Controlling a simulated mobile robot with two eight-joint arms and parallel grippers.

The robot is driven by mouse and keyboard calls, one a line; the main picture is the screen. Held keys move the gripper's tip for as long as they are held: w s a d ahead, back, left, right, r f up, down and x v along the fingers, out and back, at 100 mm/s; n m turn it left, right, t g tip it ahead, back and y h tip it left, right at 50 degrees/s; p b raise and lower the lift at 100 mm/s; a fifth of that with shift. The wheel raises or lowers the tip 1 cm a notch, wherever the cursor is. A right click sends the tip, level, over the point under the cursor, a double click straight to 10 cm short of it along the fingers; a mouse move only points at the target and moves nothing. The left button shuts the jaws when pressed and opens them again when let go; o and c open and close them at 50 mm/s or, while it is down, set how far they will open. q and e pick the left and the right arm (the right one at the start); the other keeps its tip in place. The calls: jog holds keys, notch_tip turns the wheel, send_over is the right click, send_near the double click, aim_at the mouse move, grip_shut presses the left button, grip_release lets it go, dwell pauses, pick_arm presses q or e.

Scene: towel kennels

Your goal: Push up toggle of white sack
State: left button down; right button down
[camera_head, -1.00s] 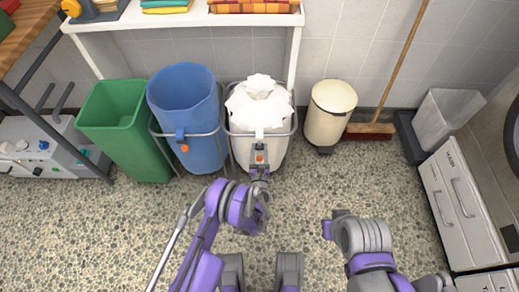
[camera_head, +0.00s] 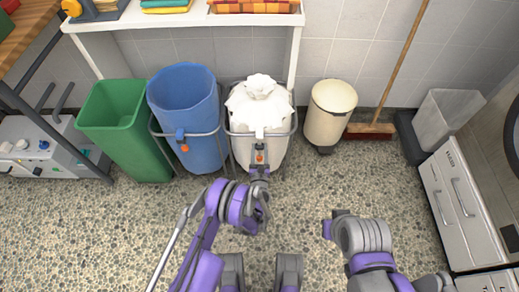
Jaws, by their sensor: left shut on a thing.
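The white sack (camera_head: 258,108) hangs in a grey metal frame below the shelf, its top gathered into a crumpled tuft with folds spread around it. An orange toggle (camera_head: 260,157) shows at the front of the sack, low against its side. My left gripper (camera_head: 260,166) is at the front of the sack, shut on the toggle; the fingers hide part of it. My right gripper (camera_head: 332,226) is over the floor at lower right, apart from the sack; its jaws are not clear.
A blue sack (camera_head: 190,120) with its own orange toggle stands left of the white sack, then a green bin (camera_head: 125,130). A cream bin (camera_head: 330,112) and a broom (camera_head: 370,131) are to the right. A white shelf (camera_head: 190,20) runs behind. The floor in front is clear.

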aim_at(260, 144)
dwell(0.4)
pick_arm(q)
notch_tip(260, 144, up, 5)
jog(key=shift+f+p, duration=0.2)
jog(key=shift+p, duration=0.6)
jog(key=shift+c, duration=1.6)
grip_release()
jog(key=shift+s+f, duration=0.1)
